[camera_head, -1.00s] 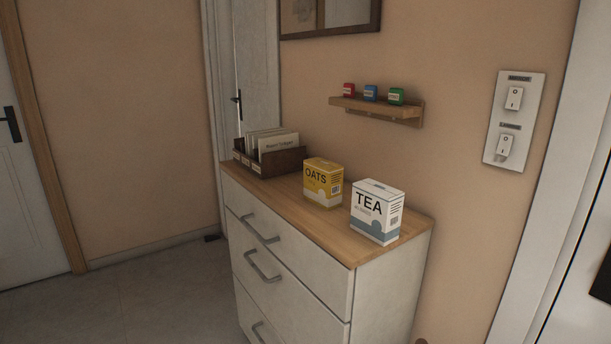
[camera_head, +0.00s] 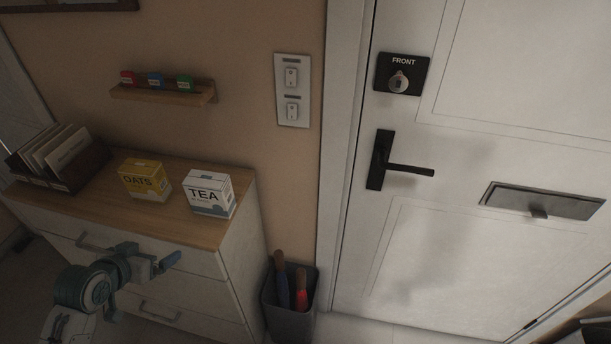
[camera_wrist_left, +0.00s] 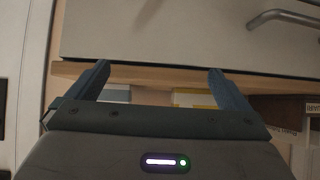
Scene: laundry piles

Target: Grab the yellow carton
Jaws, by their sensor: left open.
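The yellow carton (camera_head: 145,180), marked OATS, stands upright on the wooden top of a white dresser (camera_head: 215,234). My left gripper (camera_head: 165,263) is in front of the dresser's drawers, below the top and apart from the carton. In the left wrist view the gripper (camera_wrist_left: 160,82) is open with nothing between its fingers. A strip of the yellow carton (camera_wrist_left: 195,97) shows there past the dresser's wooden edge, partly hidden by the gripper body. My right gripper is not in view.
A white TEA carton (camera_head: 209,194) stands close right of the yellow one. A dark file box (camera_head: 85,165) stands to the left. A small shelf (camera_head: 165,95) with three coloured blocks hangs above. A grey bin (camera_head: 290,318) stands between the dresser and the front door (camera_head: 470,150).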

